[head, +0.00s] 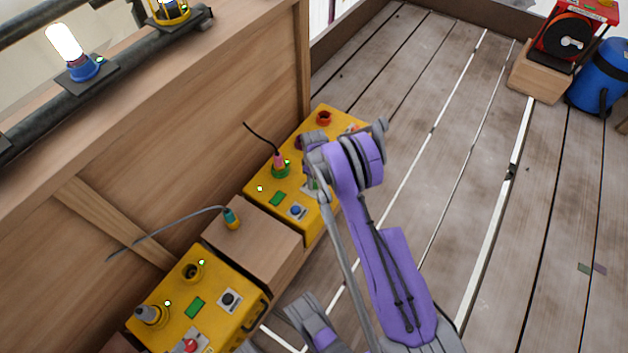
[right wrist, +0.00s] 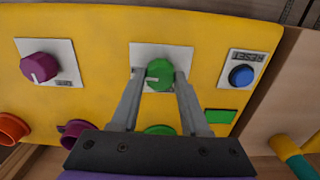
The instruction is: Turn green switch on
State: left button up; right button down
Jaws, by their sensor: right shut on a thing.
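The green switch (right wrist: 160,72) is a round knob on a white plate on the yellow box (right wrist: 105,100). Its white mark points toward the lower left in the right wrist view. My right gripper (right wrist: 160,84) is shut on it, one finger on each side of the knob. In the head view the yellow box (head: 262,208) stands at the wooden wall, and my right gripper (head: 312,186) reaches its front edge from the right. There my arm hides the green switch. My left gripper is not clearly in view.
On the same box are a purple knob (right wrist: 40,67) and a blue button (right wrist: 242,76). A pink plug (head: 279,160) sits in its green socket. A wooden block (head: 262,235) separates it from a second yellow box (head: 225,282). The plank floor at right is mostly clear.

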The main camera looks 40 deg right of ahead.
jog(key=shift+c, duration=2)
grip_release()
notch_tip(320, 180, up, 11)
jog(key=p, duration=0.2)
jog(key=shift+p, duration=0.4)
